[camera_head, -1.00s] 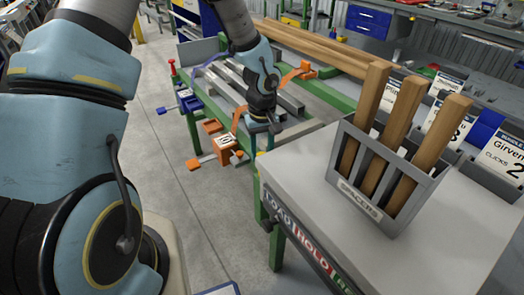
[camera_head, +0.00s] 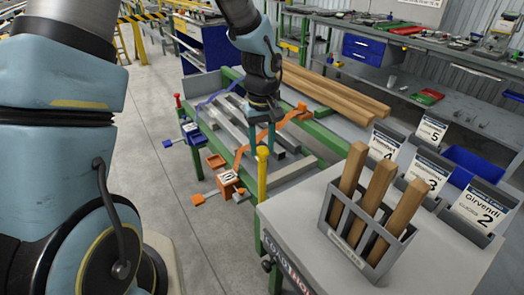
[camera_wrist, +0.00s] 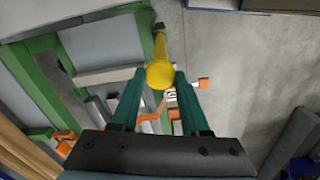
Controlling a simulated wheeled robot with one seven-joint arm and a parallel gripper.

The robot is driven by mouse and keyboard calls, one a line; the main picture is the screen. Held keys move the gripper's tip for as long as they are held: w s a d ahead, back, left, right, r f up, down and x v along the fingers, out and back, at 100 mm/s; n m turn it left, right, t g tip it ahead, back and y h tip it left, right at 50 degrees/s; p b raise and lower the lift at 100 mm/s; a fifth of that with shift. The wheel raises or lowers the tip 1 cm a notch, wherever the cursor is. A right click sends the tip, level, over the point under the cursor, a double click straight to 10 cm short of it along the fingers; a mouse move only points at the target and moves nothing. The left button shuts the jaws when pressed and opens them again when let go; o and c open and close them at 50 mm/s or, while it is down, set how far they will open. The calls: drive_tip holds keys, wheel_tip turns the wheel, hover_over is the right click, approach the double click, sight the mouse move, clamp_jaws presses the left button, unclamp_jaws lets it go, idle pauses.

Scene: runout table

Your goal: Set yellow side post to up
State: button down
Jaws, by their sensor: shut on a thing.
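The yellow side post (camera_head: 262,178) stands upright at the near corner of the green-framed table (camera_head: 309,127), its round knob above the table top. My gripper (camera_head: 263,146) points down at the top of the post. In the wrist view the yellow post (camera_wrist: 160,74) shows knob-first between the two green fingers of my gripper (camera_wrist: 160,78), which are shut on it.
An orange strap (camera_head: 270,134) crosses grey metal bars beside the post, with an orange ratchet box (camera_head: 228,181) below. A grey holder (camera_head: 345,242) with wooden blocks stands on the grey worktop (camera_head: 300,205) at right. Open floor (camera_head: 150,130) lies left.

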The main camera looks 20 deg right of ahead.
drive_tip(key=shift+r, duration=0.45)
drive_tip(key=shift+c, duration=1.9)
unclamp_jaws()
wheel_tip(320, 180, up, 11)
drive_tip(key=b, duration=0.2)
drive_tip(key=shift+f, duration=0.15)
